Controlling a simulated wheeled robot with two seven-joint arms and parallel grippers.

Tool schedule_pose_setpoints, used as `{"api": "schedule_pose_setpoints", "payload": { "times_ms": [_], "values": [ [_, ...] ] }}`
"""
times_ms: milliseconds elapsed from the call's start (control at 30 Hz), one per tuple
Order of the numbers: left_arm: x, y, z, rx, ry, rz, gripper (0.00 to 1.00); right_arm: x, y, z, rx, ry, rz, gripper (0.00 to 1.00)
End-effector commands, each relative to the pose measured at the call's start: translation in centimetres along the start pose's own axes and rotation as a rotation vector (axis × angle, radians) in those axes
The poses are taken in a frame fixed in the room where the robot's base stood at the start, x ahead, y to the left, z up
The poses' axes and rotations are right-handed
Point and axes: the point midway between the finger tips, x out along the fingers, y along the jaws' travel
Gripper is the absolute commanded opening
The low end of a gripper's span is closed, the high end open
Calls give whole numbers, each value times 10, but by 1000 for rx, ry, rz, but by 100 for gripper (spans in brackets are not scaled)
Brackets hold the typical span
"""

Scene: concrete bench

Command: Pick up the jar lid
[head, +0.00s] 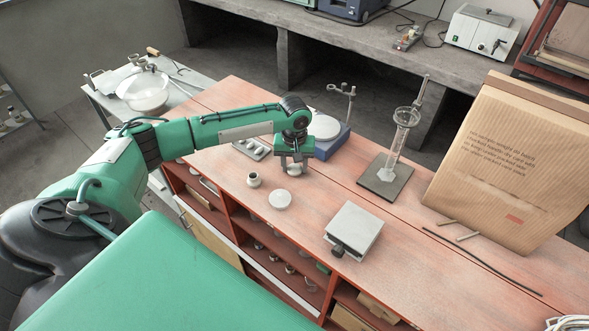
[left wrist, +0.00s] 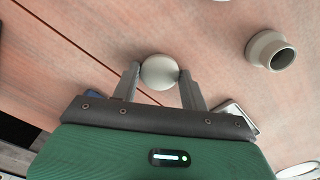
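The jar lid (head: 294,169) is a small pale round piece low over the bench top, between the fingers of my left gripper (head: 292,163). In the left wrist view the jar lid (left wrist: 159,70) shows as a smooth, off-white disc. The fingertips of my left gripper (left wrist: 159,78) meet it on both sides with no visible gap, so it looks shut on the lid. I cannot tell whether the lid is clear of the bench. My right gripper is not in view.
A white round disc (head: 280,199) lies near the jar. A blue scale (head: 332,144) and a tray of small pieces (head: 262,154) stand close behind the gripper. A grey box-like device (head: 354,230) and a stand with a glass cylinder (head: 385,190) are to the right.

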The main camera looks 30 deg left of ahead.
Motion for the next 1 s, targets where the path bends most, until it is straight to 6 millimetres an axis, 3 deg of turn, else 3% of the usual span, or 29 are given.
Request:
{"api": "schedule_pose_setpoints", "payload": {
  "times_ms": [33, 100, 567, 767, 1000],
  "values": [
    [0, 0, 0, 0, 0, 0, 34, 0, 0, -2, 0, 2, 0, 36],
    [0, 0, 0, 0, 0, 0, 20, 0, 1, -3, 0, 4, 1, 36],
    [-11, 0, -1, 0, 2, 2, 20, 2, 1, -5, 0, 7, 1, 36],
    [-44, 1, -1, 0, 4, 3, 20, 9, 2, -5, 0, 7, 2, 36],
    [-114, 1, -1, 0, 5, 4, 20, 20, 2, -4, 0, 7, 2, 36]
  ]
}}
